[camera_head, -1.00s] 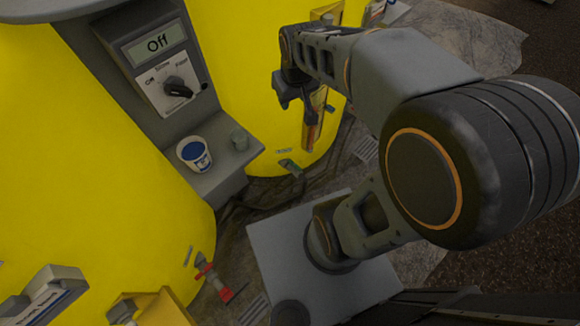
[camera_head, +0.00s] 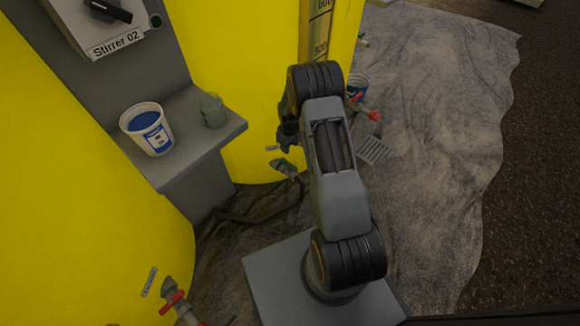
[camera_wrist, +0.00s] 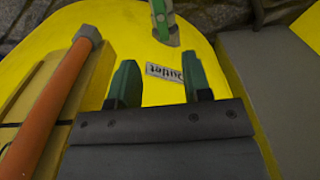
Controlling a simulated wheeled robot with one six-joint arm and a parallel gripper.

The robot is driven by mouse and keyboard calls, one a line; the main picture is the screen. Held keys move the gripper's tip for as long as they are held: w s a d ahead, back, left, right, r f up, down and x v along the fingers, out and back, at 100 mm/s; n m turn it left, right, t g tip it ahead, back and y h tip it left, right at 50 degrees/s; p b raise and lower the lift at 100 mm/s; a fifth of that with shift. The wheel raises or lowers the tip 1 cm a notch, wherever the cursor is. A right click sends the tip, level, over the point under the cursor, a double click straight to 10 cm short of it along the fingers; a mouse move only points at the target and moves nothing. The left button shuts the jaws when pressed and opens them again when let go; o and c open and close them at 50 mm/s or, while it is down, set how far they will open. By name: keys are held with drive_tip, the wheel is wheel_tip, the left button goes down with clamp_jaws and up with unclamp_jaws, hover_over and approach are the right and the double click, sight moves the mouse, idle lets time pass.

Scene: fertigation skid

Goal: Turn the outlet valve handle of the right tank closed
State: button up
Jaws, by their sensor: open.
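The right tank (camera_head: 235,90) is the yellow one behind my arm. Its outlet valve, with a green handle (camera_head: 285,168), sits low on its front, below my gripper (camera_head: 287,137) in the head view. In the wrist view, the green handle (camera_wrist: 163,14) is at the top edge, partly cut off, beyond the fingertips. An "Outlet" label (camera_wrist: 164,73) on the tank shows between the two green fingers. My gripper (camera_wrist: 158,60) is open and empty, apart from the handle. I cannot tell the handle's exact turn angle.
The left tank (camera_head: 70,190) has a red-handled valve (camera_head: 172,300). A grey shelf (camera_head: 225,132) holds a white and blue tub (camera_head: 147,128) and a small grey-green item (camera_head: 213,110). An orange tube (camera_wrist: 52,110) runs left of my fingers.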

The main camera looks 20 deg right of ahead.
sight(290, 164)
wheel_tip(290, 164, down, 12)
drive_tip(key=b, duration=0.4)
drive_tip(key=shift+f, duration=0.15)
clamp_jaws()
idle(0.4)
